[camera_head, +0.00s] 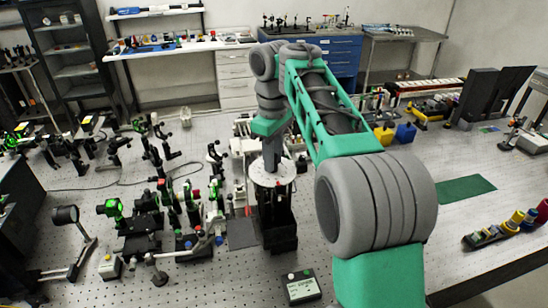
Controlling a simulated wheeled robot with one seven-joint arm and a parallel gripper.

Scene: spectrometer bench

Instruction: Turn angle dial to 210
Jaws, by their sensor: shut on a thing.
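The angle dial (259,181) is a pale round disc on top of a black upright stand (279,218), near the middle of the bench. My gripper (272,168) points straight down at the disc from above. Its fingertips meet the dial near the middle, and it is shut on the dial's knob. The knob itself is hidden by the fingers. The dial's marks are too small to read, so I cannot tell the angle it shows.
Optical mounts and posts (190,205) crowd the bench to the left of the dial. A small control box (302,287) lies in front. A green mat (453,190) and a row of coloured knobs (505,229) lie to the right. My arm covers much of the right middle.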

